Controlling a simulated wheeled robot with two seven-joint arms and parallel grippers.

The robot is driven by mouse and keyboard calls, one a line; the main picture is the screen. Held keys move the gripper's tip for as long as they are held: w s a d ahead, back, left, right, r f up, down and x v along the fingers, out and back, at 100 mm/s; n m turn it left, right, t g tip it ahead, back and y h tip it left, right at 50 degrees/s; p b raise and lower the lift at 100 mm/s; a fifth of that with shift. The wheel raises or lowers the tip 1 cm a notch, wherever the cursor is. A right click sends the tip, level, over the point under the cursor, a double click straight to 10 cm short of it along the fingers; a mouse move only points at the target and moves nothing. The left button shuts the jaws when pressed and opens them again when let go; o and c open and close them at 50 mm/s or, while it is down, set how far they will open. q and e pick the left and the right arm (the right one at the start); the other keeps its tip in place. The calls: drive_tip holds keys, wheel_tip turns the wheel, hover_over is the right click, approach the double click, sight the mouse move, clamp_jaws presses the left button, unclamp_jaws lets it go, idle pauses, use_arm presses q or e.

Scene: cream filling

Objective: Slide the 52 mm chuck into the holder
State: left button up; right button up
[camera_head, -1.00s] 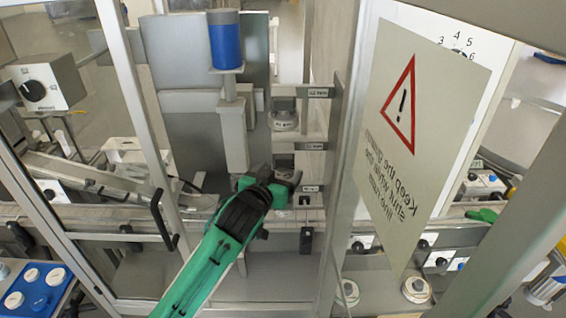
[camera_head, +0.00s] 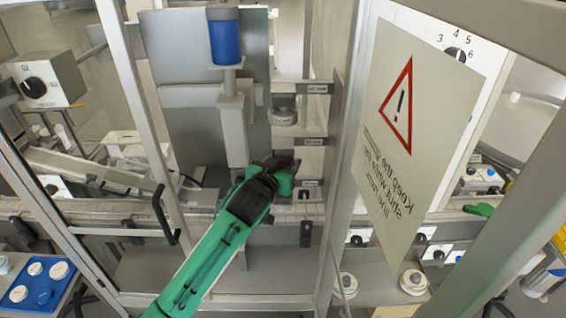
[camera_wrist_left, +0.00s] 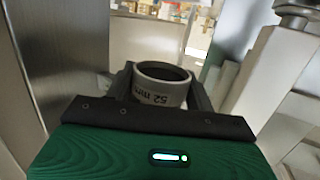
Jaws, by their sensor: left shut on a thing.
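My left gripper (camera_head: 287,164) is inside the machine, in front of the rack of labelled shelves. Its jaws are shut on the 52 mm chuck (camera_wrist_left: 163,88). In the wrist view this is a short grey ring, open at the top, with its "52 mm" label upside down. The chuck cannot be made out in the head view. Another chuck (camera_head: 284,115) sits at the top labelled shelf (camera_head: 300,87). The middle labelled shelf (camera_head: 302,142) shows no chuck. I cannot tell which part is the holder. My right gripper is not in view.
A grey column with a blue cylinder (camera_head: 225,42) stands close left of the gripper. A door frame with a black handle (camera_head: 163,213) is to the left. A warning sign (camera_head: 395,130) hangs on the right panel. A conveyor (camera_head: 90,210) runs behind the opening.

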use_arm(q)
drive_tip(key=shift+c, duration=1.2)
drive_tip(key=shift+r+p, duration=0.15)
drive_tip(key=shift+p, duration=0.2)
drive_tip(key=s+p, duration=0.2)
drive_tip(key=s, duration=0.5)
drive_tip(key=shift+s, duration=0.25)
